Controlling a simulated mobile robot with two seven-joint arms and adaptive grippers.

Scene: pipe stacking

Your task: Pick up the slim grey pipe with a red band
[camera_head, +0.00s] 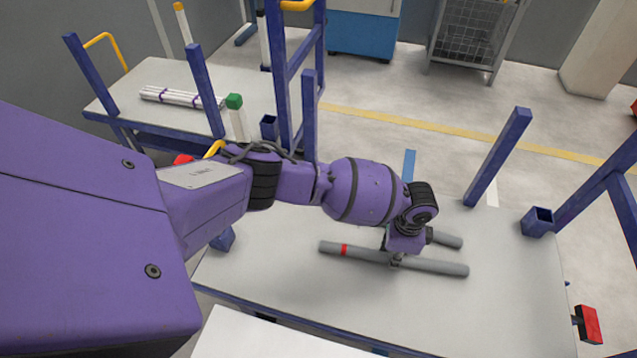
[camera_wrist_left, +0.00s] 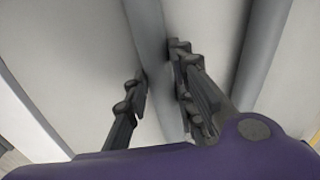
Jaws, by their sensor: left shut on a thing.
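The slim grey pipe with a red band (camera_head: 440,266) extends left to right over the near table; its red band is near its left end. My left gripper (camera_head: 397,260) reaches down from above and is shut on this pipe near its middle. In the left wrist view the pipe (camera_wrist_left: 150,35) passes between the two fingers of the gripper (camera_wrist_left: 160,88). I cannot tell whether the pipe touches the tabletop. My right gripper is not in view.
A second grey pipe (camera_head: 447,239) lies just behind, partly hidden by my gripper. The near table (camera_head: 290,285) is otherwise mostly clear, with blue posts (camera_head: 498,155) at its edge. A back table (camera_head: 150,72) holds white pipes with purple bands (camera_head: 175,97).

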